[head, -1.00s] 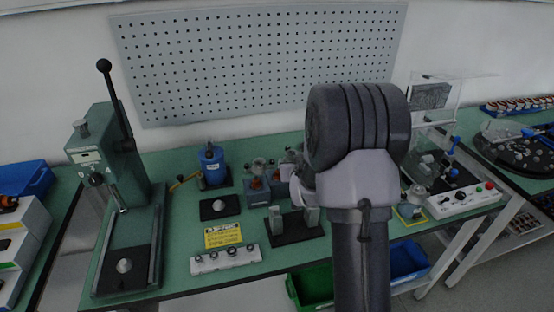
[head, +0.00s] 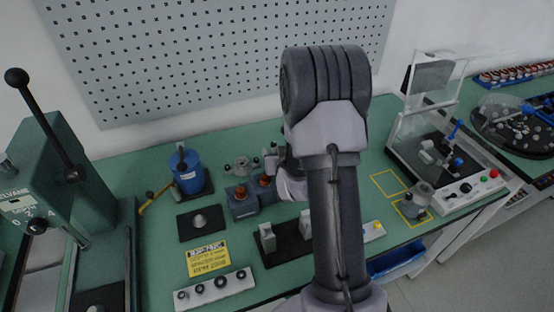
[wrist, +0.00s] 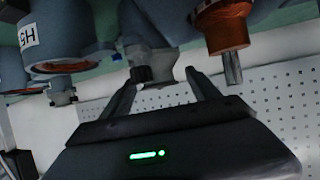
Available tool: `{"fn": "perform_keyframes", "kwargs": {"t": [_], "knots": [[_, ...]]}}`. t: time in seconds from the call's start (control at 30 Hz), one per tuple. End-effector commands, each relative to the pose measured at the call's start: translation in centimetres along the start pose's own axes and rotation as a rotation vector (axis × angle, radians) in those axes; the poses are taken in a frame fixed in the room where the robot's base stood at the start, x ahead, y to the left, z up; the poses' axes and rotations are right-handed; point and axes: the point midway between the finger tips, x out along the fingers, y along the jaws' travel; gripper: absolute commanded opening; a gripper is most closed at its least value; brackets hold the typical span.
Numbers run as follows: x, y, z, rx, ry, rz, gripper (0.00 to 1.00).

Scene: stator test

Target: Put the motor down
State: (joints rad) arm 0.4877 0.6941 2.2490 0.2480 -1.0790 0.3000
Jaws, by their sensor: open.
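Several motors are in view, and I cannot tell which one the task means. A grey motor (head: 416,195) stands in a yellow-outlined square at the right of the bench. Blue-grey units with orange-copper parts (head: 241,203) stand at mid-bench, left of my arm. In the wrist view, a motor with a copper-coloured end and a metal shaft (wrist: 226,32) is close beside one finger. Another motor, marked "H5" (wrist: 58,40), is at the upper left. My gripper (wrist: 163,76) is open, with no motor seen held between its fingers. In the head view my arm mostly hides it.
A green lever press (head: 65,185) stands at the left. A blue container (head: 184,172), a black pad (head: 200,222), a yellow sign (head: 207,258) and a white strip with knobs (head: 214,290) are on the bench. An empty yellow-outlined square (head: 389,183) and a clear-walled station (head: 440,130) are at the right.

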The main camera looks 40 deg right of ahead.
Motion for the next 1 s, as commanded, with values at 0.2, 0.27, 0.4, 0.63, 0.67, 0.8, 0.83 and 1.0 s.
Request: {"fn": "perform_keyframes", "kwargs": {"t": [0.2,0.27,0.4,0.63,0.67,0.8,0.83,1.0], "knots": [[0.0,0.0,0.0,0.0,0.0,0.0,0.38],[0.0,0.0,0.0,0.0,0.0,0.0,0.26],[0.0,0.0,-0.1,0.0,0.0,0.0,0.0],[0.0,0.0,-0.2,-0.001,0.004,0.0,0.0],[0.0,0.0,-0.2,-0.001,0.004,0.0,0.0],[-0.3,0.0,-0.9,0.0,0.005,0.0,0.0],[-0.5,0.0,-1.4,0.0,0.006,0.0,0.0],[-2.4,0.0,-5.5,-0.001,0.008,0.0,0.0]]}}
